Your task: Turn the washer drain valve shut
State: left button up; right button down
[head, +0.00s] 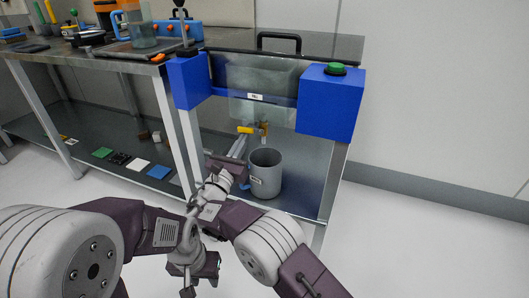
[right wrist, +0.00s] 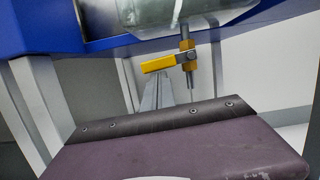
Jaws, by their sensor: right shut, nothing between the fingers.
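The drain valve is a small brass fitting with a yellow lever (head: 246,129), hanging under the washer's clear tank (head: 258,78). In the right wrist view the lever (right wrist: 157,64) lies roughly level, pointing left from the upright brass valve body (right wrist: 188,58). A thin spout hangs below it. My right gripper (head: 242,142) is shut and empty. Its fingertips (right wrist: 163,80) are just below the lever in the picture; I cannot tell whether they touch it. My left gripper (head: 204,268) hangs low in front of the bench; its jaw opening is unclear.
A grey bucket (head: 265,174) stands below the valve on the lower shelf. A blue box with a green button (head: 336,69) is at right of the tank. A blue frame post (head: 190,82) stands at left. Workbench items (head: 155,30) are further left. The floor at right is clear.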

jog(key=shift+a+r+m, duration=0.1)
jog(key=shift+r+m, duration=0.1)
jog(key=shift+m, duration=0.3)
dwell(0.3)
